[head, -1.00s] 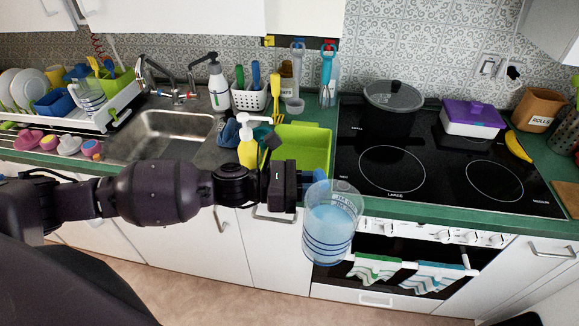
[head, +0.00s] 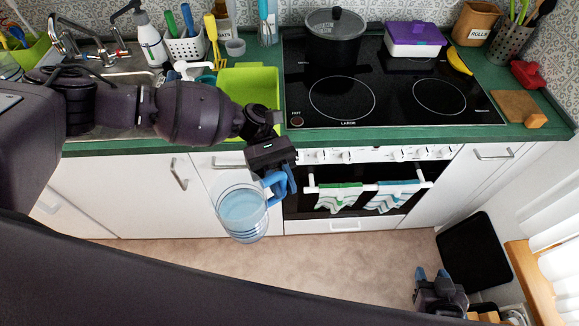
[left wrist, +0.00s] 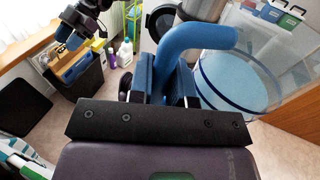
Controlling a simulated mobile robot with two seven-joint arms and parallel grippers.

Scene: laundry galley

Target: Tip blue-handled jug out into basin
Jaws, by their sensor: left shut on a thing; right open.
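The clear jug (head: 242,215) with blue rings holds pale blue liquid. It hangs in front of the white cupboard doors, below the counter edge, and looks about upright. My left gripper (head: 279,181) is shut on its blue handle; the handle (left wrist: 205,38) and jug (left wrist: 236,82) also fill the right of the left wrist view. A lime-green tub (head: 262,82) stands on the counter behind my left arm. The steel sink (head: 128,80) is left of it, partly hidden by that arm. My right gripper (head: 434,278) is open and empty, low at the right.
The black hob (head: 390,90) bears a lidded pot (head: 334,38) and a purple-lidded box (head: 414,40). Towels (head: 340,198) hang on the oven rail. The floor (head: 340,265) ahead is clear.

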